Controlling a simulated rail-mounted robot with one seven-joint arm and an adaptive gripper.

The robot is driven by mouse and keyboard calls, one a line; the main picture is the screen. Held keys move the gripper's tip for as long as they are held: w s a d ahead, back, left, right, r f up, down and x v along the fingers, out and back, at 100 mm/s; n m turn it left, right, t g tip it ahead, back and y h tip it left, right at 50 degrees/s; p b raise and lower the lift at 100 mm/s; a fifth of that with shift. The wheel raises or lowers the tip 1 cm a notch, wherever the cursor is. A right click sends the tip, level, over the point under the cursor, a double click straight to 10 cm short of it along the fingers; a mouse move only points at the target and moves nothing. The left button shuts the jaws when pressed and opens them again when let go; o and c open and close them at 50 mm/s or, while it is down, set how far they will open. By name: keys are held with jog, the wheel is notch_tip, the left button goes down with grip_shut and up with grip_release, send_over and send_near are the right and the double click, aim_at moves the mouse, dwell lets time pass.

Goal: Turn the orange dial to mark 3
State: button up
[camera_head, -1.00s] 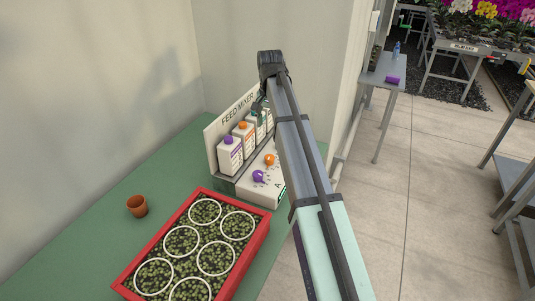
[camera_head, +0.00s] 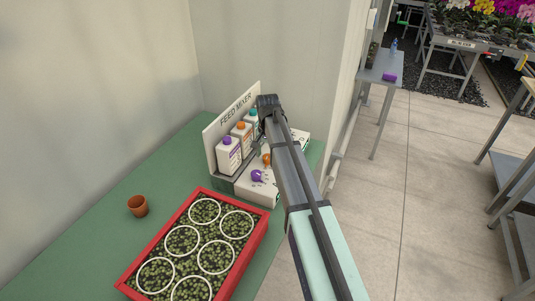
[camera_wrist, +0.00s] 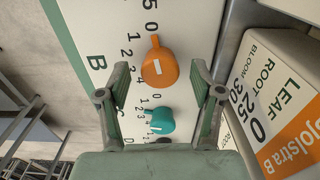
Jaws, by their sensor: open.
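The orange dial (camera_wrist: 160,68) is on the white sloped panel, beside the letter B. Its narrow tip points toward the 0 of its number scale, whose marks run down its left side in the wrist view. In the head view the orange dial (camera_head: 266,160) is partly hidden by my arm. My gripper (camera_wrist: 160,74) is open, with one finger on each side of the orange dial in the picture; contact is not visible. In the head view my gripper's fingers are hidden by my arm.
A teal dial (camera_wrist: 160,120) is close beside the orange one, and a purple dial (camera_head: 257,176) is on its other side. Several capped bottles (camera_head: 228,155) stand behind the panel. A red tray (camera_head: 262,233) and a clay pot (camera_head: 137,206) are on the green bench (camera_head: 95,240).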

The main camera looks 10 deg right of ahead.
jog(key=c, duration=1.1)
jog(key=shift+c, duration=0.2)
jog(key=shift+n, duration=0.4)
jog(key=n, duration=0.8)
jog(key=shift+n+p, duration=0.4)
jog(key=n, duration=0.4)
jog(key=shift+n, duration=0.3)
jog(key=n, duration=0.4)
jog(key=shift+n, duration=0.4)
